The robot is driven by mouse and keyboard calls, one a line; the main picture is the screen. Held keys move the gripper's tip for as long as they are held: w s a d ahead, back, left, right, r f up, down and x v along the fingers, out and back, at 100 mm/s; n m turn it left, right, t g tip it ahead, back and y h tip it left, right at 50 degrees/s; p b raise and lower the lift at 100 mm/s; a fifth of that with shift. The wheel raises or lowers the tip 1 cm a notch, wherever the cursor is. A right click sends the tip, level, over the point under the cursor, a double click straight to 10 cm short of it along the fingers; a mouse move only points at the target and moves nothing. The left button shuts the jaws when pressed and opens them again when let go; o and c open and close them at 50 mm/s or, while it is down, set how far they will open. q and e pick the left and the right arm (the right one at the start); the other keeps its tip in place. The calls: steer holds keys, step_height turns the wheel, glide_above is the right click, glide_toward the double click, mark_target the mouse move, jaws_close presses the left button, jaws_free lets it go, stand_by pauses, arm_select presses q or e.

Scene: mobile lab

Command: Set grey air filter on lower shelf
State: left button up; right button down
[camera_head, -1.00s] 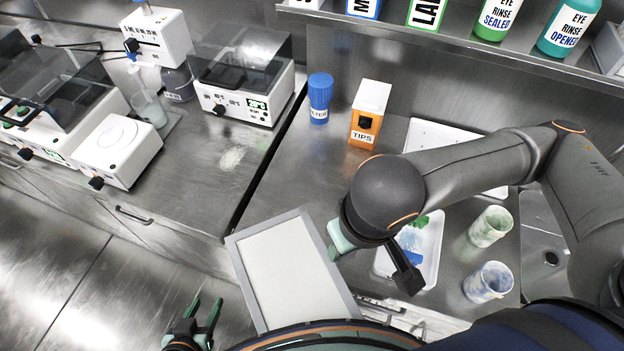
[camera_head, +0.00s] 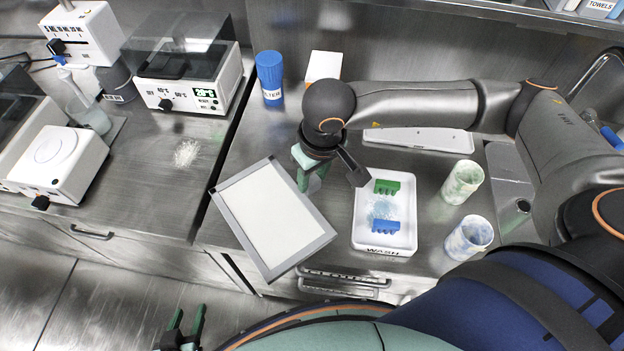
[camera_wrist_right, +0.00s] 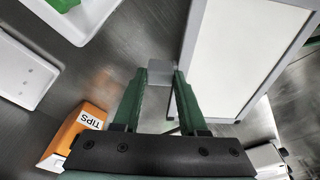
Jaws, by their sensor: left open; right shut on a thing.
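The grey air filter (camera_head: 229,217) is a flat panel with a grey frame and a pale middle. In the head view it is tilted in front of the counter edge. My right gripper (camera_head: 305,180) is at its upper right side and shut on it. In the right wrist view, the fingers (camera_wrist_right: 160,76) are beside the filter's frame (camera_wrist_right: 192,45), with a small grey piece between their tips; the exact grip is partly hidden. My left gripper (camera_head: 184,328) is open and empty at the bottom, below the filter. A shelf (camera_head: 480,10) runs along the top right; I cannot tell whether it is the lower one.
A WASH tray (camera_head: 367,240) with green and blue racks and two stained cups (camera_head: 463,182) (camera_head: 468,238) stand right of the filter. A blue-capped bottle (camera_head: 271,80) and the TIPS box (camera_head: 324,66) stand behind. Instruments fill the left counter. The floor at lower left is clear.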

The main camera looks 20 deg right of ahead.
steer(key=shift+w+d+f, duration=0.2)
steer(key=shift+w+f, duration=0.5)
steer(key=shift+f, duration=0.2)
steer(key=shift+f+p, duration=0.4)
steer(key=shift+f, duration=1.15)
steer(key=shift+f, duration=0.15)
steer(key=shift+c, duration=2.2)
jaws_free()
